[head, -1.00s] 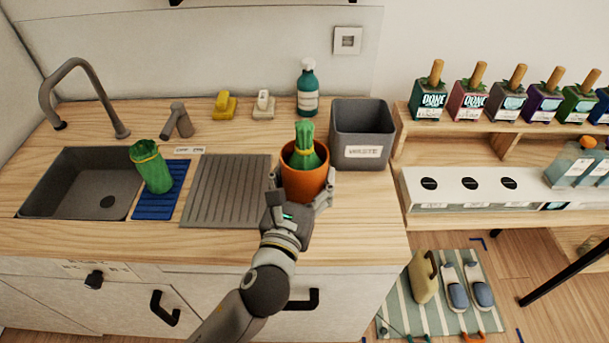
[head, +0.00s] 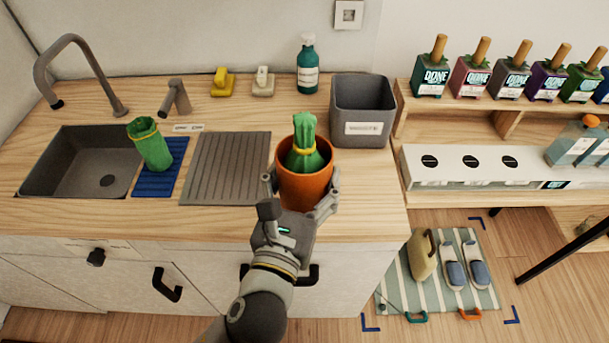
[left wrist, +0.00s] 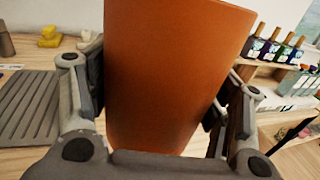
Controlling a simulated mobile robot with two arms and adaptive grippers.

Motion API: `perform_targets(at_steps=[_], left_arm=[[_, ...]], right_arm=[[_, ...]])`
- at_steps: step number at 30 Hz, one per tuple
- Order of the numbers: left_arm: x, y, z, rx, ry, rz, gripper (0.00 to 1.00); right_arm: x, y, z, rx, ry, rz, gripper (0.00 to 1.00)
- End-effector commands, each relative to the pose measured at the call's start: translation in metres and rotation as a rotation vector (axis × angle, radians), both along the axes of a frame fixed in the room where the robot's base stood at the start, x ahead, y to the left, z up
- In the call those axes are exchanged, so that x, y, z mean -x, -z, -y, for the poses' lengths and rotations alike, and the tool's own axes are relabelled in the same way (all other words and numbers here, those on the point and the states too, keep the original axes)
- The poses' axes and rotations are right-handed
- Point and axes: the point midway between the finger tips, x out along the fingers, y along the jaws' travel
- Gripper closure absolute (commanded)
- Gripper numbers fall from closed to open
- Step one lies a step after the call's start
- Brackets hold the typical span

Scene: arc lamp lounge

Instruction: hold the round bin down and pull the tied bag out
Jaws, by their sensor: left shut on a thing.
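The round orange bin (head: 304,187) is at the counter's front, between the ribbed drainboard and the grey waste bin. A green tied bag (head: 305,158) with a yellow tie sits inside it, its knotted top standing above the rim. My left gripper (head: 301,196) is shut around the orange bin from the front, one finger on each side. The bin looks raised off the counter. My right gripper is not in view.
A grey square waste bin (head: 363,128) stands close behind on the right. A second green bag (head: 150,148) stands on a blue mat (head: 160,186) beside the sink (head: 60,175). The ribbed drainboard (head: 228,165) is bare.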

Motion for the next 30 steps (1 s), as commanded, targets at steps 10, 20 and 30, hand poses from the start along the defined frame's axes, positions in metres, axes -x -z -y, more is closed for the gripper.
perform_targets(at_steps=[10, 20, 30], left_arm=[[-0.015, 0.012, 0.0, 0.0, 0.001, 0.004, 0.6], [-0.03, 0.025, 0.0, -0.001, 0.0, 0.004, 0.6], [-0.045, 0.038, 0.0, -0.001, 0.0, 0.004, 0.6]], right_arm=[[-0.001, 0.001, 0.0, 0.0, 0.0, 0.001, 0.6], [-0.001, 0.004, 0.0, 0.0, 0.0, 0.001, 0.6], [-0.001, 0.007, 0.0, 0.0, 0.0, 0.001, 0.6]])
